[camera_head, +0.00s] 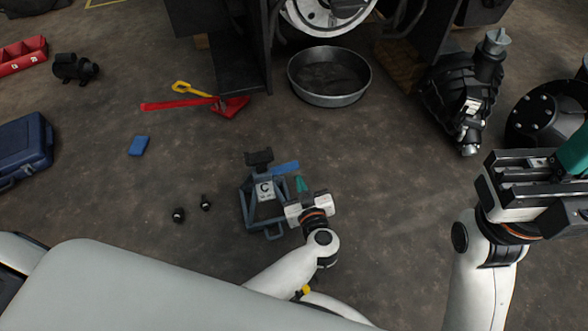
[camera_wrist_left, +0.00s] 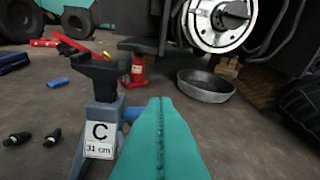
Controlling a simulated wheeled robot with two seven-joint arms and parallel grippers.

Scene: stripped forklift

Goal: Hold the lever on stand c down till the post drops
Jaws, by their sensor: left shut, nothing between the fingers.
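Stand c (camera_head: 265,190) is a grey-blue jack stand with a white "C" label, upright on the floor; it also shows in the left wrist view (camera_wrist_left: 100,117), where the label reads 31 cm. Its dark post (camera_head: 258,158) with a forked saddle stands above the body. The blue lever (camera_head: 284,168) sticks out to the right; in the left wrist view (camera_wrist_left: 131,114) its end is hidden behind my fingers. My left gripper (camera_head: 301,183), teal-tipped, is shut and empty, close by the lever's near side. Whether it touches cannot be told. My right gripper (camera_head: 575,150) is cut by the right edge.
Two small black parts (camera_head: 190,208) lie left of the stand. Floor around the stand is mostly clear.

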